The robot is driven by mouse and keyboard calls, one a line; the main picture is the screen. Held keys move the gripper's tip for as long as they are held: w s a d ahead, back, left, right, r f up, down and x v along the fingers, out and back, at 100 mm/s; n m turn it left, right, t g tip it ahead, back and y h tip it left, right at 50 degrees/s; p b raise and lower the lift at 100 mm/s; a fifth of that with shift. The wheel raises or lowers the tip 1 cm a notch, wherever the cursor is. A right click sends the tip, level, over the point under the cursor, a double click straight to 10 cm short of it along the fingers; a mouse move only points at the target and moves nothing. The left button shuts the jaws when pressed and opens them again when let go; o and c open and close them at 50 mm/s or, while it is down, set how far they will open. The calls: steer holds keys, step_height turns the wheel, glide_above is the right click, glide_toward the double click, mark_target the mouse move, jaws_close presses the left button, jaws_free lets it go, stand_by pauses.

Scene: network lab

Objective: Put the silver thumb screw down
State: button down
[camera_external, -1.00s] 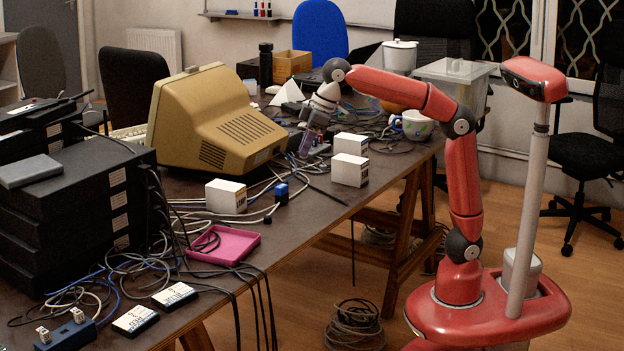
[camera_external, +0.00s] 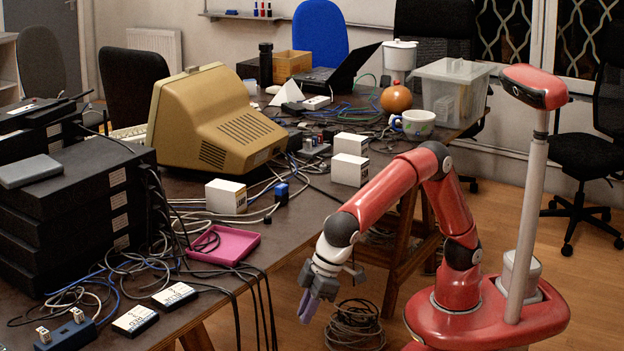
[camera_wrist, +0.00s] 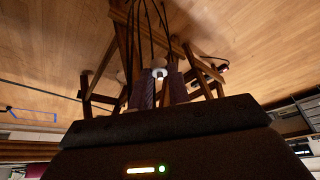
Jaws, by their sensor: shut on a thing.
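My gripper (camera_external: 310,306) hangs low in front of the table's long edge, over the floor, with its fingers pointing down. In the wrist view my gripper (camera_wrist: 162,90) has its two purple-grey fingers close together, with a small bright silver piece, the silver thumb screw (camera_wrist: 160,73), between their tips. The screw is too small to make out in the external view.
The pink tray (camera_external: 222,259) lies near the table's front edge with a cable end over it. White boxes (camera_external: 226,197), a cup (camera_external: 413,124) and tangled cables crowd the table. A cable coil (camera_external: 355,325) lies on the floor near my gripper.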

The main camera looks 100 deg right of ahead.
steer(key=s+a+f+n, duration=0.1)
steer(key=a+f, duration=0.3)
steer(key=d+f+p, duration=0.1)
steer(key=d+f, duration=1)
steer(key=d, duration=0.3)
steer(key=s+d+f+m+p, duration=0.1)
steer(key=s+d+f, duration=0.35)
steer(key=d, duration=0.55)
steer(key=s+d+f+m, duration=0.1)
steer(key=s+d+f, duration=0.35)
steer(key=d, duration=0.55)
steer(key=a+r+n+b, duration=0.1)
steer(key=a+r+b, duration=0.4)
steer(key=a+r, duration=1.2)
step_height(320, 180, up, 12)
steer(key=w+n+p, duration=0.2)
steer(key=w+d+r+p, duration=0.2)
steer(key=d+r, duration=1)
steer(key=s+d+r+m, duration=0.2)
steer(key=s+d+r, duration=0.2)
steer(key=d, duration=0.5)
steer(key=s+d+r+m+h+p, duration=0.1)
steer(key=s+d+r+m, duration=0.2)
steer(key=d+r, duration=0.6)
steer(key=shift+s+d+r+m, duration=0.15)
steer(key=shift+s+d+m, duration=0.15)
steer(key=shift+s, duration=0.15)
